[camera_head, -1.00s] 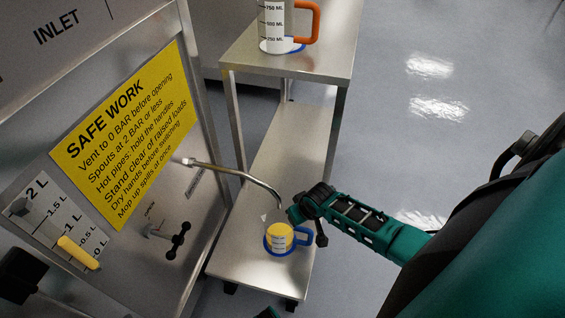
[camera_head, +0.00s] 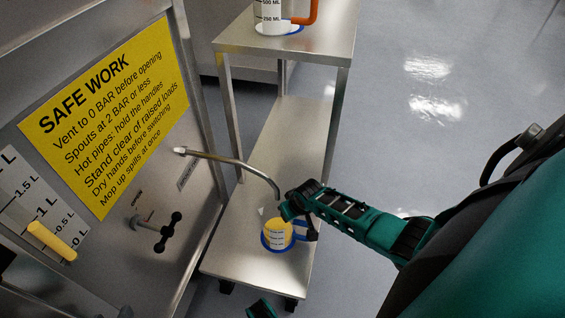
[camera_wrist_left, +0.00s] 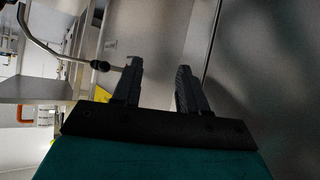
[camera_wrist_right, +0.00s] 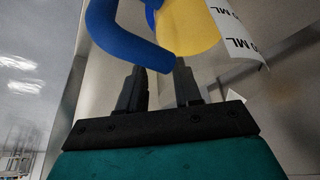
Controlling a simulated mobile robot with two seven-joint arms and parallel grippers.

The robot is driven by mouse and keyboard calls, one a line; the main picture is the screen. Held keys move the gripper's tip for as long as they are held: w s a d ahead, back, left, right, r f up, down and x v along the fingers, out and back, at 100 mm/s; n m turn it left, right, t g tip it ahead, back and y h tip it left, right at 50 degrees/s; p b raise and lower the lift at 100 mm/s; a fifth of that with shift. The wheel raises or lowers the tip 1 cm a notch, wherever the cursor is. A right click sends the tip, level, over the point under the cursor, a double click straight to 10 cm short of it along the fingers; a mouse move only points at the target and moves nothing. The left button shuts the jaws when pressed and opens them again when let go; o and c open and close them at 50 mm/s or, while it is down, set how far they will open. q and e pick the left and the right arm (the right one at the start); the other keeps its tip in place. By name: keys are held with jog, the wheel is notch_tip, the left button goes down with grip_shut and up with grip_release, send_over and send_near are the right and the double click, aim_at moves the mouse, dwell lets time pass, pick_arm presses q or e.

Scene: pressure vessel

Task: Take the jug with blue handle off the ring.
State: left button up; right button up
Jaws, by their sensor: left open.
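The jug with blue handle (camera_head: 277,232) stands upright on the lower cart shelf, with yellow contents and a blue ring (camera_head: 266,245) around its base. Its spot is just below the spout's end. My right gripper (camera_head: 297,208) is at the jug's upper right and partly hides the handle. In the right wrist view the blue handle (camera_wrist_right: 135,45) crosses just past the parted fingertips (camera_wrist_right: 160,75); the jug's yellow body and white scale are behind. Contact cannot be made out. My left gripper (camera_wrist_left: 155,75) is open and empty in the left wrist view, facing the steel panel.
A bent metal spout (camera_head: 235,162) reaches from the steel panel over the shelf (camera_head: 245,262), close to my right gripper. A black valve handle (camera_head: 165,232) sticks out of the panel. A jug with orange handle (camera_head: 272,15) stands on the upper shelf. Floor right of the cart is clear.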

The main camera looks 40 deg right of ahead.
jog(key=shift+c, duration=0.5)
grip_shut()
dwell(0.8)
